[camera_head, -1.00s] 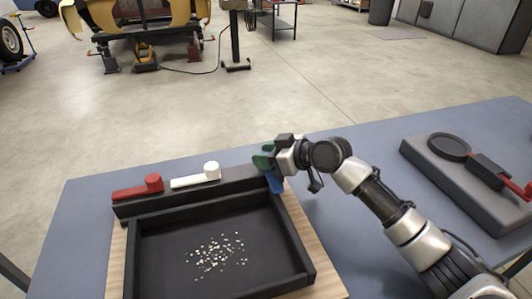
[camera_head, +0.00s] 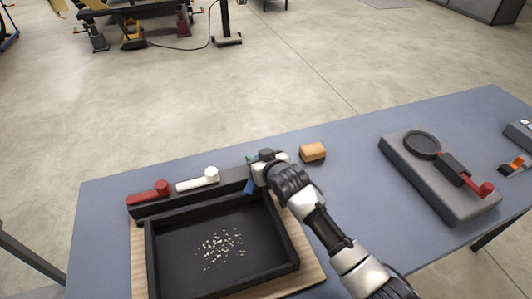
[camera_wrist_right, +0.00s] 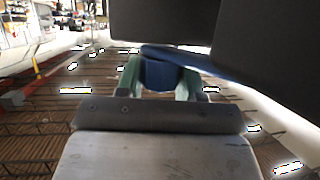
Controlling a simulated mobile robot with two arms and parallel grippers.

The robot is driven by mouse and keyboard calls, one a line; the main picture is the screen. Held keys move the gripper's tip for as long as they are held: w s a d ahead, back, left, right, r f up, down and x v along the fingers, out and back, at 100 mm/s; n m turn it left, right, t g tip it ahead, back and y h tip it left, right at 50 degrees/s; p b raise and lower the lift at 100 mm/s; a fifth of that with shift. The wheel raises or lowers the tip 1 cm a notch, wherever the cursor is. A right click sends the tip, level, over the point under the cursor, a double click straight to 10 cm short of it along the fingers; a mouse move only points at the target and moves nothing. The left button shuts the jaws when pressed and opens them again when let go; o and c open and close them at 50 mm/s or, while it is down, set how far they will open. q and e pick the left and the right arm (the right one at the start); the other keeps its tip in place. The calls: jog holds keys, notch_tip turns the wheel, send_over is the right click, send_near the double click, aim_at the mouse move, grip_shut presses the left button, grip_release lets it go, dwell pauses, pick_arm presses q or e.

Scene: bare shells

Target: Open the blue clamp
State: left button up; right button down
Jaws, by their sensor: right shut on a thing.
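The blue clamp (camera_head: 250,187) is at the right end of a black bar (camera_head: 222,189) along the tray's back edge, beside a white clamp (camera_head: 198,180) and a red clamp (camera_head: 149,192). Only a small blue part shows in the head view; my right wrist hides much of it. My right gripper (camera_head: 252,160) is over that end of the bar. In the right wrist view, the gripper's green fingers (camera_wrist_right: 160,80) are shut on the blue handle (camera_wrist_right: 159,69), which sits between them. My left gripper is not in view.
The black tray (camera_head: 220,283) holds pale bits (camera_head: 222,246) and sits on a wooden board (camera_head: 312,272). An orange-brown block (camera_head: 313,152) lies right of my wrist. A grey device with a red handle (camera_head: 440,177) stands further right. The blue-grey table is clear between them.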

jog(key=shift+f, duration=0.1)
dwell(0.5)
jog(key=c, duration=0.7)
grip_release()
jog(key=v, duration=1.1)
jog(key=shift+a, duration=0.15)
